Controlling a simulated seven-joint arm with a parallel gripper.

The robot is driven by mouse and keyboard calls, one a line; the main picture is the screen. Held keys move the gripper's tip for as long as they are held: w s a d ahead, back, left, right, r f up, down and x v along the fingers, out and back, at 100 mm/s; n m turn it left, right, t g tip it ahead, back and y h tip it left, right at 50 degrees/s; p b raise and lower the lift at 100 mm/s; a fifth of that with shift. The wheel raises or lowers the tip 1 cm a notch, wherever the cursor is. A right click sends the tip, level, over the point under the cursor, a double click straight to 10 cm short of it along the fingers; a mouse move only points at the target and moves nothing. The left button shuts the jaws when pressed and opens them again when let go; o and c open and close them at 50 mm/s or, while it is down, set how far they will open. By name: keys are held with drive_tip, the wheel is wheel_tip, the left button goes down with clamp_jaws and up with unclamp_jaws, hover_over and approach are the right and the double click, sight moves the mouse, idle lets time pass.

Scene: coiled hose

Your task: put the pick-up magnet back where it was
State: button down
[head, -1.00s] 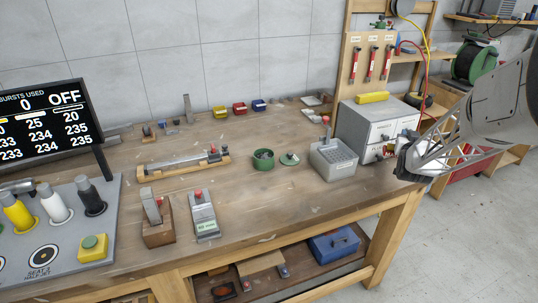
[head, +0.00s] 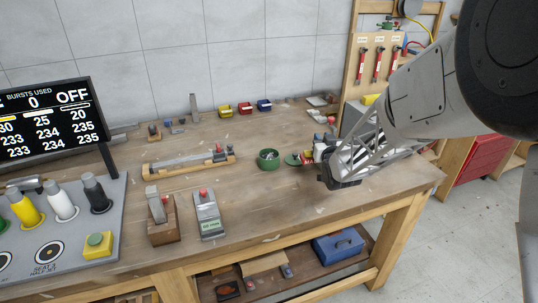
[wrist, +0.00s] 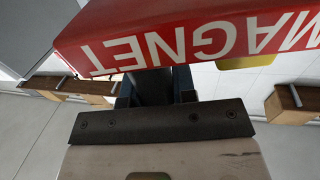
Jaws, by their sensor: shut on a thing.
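The pick-up magnet (wrist: 200,40) is a red block with white "MAGNET" lettering, upside down across the top of the wrist view. My gripper (head: 324,160) is shut on it; a dark jaw plate also shows in the wrist view (wrist: 160,122). Small red patches show near the gripper there, but I cannot tell which is the magnet. The magnet's former place cannot be made out.
A tool board (head: 372,58) with red tools stands at the back.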

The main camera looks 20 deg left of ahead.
drive_tip(key=s+a+n+g+y, duration=0.2)
drive_tip(key=s+a+y, duration=0.1)
drive_tip(key=s+a, duration=0.6)
drive_tip(key=shift+a+f, duration=0.25)
drive_tip(key=shift+a, duration=0.6)
drive_tip(key=w+d+f+x, duration=0.1)
drive_tip(key=x, duration=1.3)
drive_tip(key=shift+w+d+f, duration=0.4)
drive_tip(key=shift+w+a+f, duration=0.15)
drive_tip(key=shift+w+f, duration=0.1)
drive_tip(key=shift+f, duration=0.3)
drive_tip(key=shift+w+a+f, duration=0.2)
drive_tip(key=shift+f, duration=0.35)
drive_tip(key=shift+w+a+f, duration=0.15)
drive_tip(key=shift+w+f, duration=0.1)
drive_tip(key=shift+f, duration=0.3)
drive_tip(key=shift+f, duration=0.2)
drive_tip(key=c, duration=0.9)
unclamp_jaws()
